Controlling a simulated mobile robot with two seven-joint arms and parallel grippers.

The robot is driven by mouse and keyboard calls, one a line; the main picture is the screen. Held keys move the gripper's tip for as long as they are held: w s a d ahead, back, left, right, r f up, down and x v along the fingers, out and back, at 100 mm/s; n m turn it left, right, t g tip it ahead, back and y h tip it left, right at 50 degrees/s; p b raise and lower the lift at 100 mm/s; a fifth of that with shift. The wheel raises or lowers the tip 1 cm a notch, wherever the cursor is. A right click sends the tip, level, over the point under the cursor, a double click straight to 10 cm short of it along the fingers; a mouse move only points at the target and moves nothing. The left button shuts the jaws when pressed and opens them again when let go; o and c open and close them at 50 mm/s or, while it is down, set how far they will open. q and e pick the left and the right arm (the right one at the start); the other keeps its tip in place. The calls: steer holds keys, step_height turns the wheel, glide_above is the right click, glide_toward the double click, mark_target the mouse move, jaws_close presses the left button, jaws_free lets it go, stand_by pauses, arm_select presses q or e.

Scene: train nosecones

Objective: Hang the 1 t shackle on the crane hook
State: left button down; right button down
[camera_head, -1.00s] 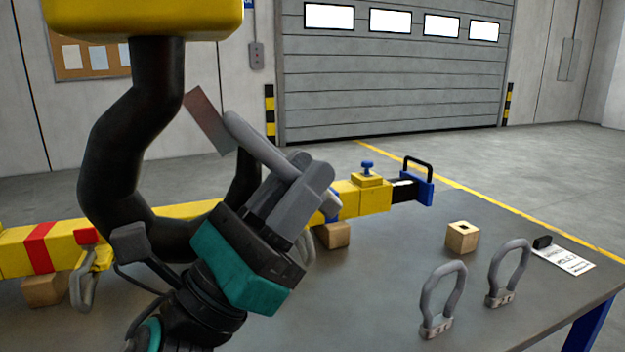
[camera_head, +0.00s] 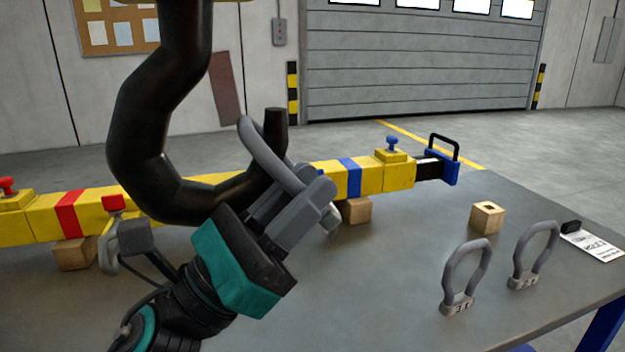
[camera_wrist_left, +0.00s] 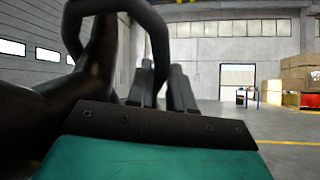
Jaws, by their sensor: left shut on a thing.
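The crane hook (camera_head: 140,130) is large, black and curved, hanging at left in the head view with its tip pointing up. My left gripper (camera_head: 300,205) is shut on a grey shackle (camera_head: 262,152), whose bow sticks up and left from the jaws. The bow overlaps the hook's tip in the head view. In the left wrist view the bow (camera_wrist_left: 157,45) arches up and the black hook (camera_wrist_left: 95,65) shows between its legs. I cannot tell whether the tip passes through the bow or they touch. The held shackle's marking is hidden. My right gripper is not in view.
Two grey shackles (camera_head: 466,275) (camera_head: 534,255) stand upright on the table (camera_head: 400,315) at right. A wooden block (camera_head: 487,217) and a label card (camera_head: 592,245) lie near them. A yellow spreader beam (camera_head: 330,176) rests on wooden blocks behind the gripper.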

arm_select(q)
steer(key=a+f+g+y+p, duration=0.1)
steer(key=a+f+y+p, duration=0.1)
steer(key=a+f, duration=0.2)
steer(key=shift+w+a+f, duration=0.15)
steer(key=shift+w+f, duration=0.1)
stand_by(0.6)
steer(key=c, duration=0.9)
jaws_free()
steer(key=shift+s+r, duration=0.1)
steer(key=b+v, duration=0.6)
steer(key=v, duration=0.7)
steer(key=shift+s, duration=0.15)
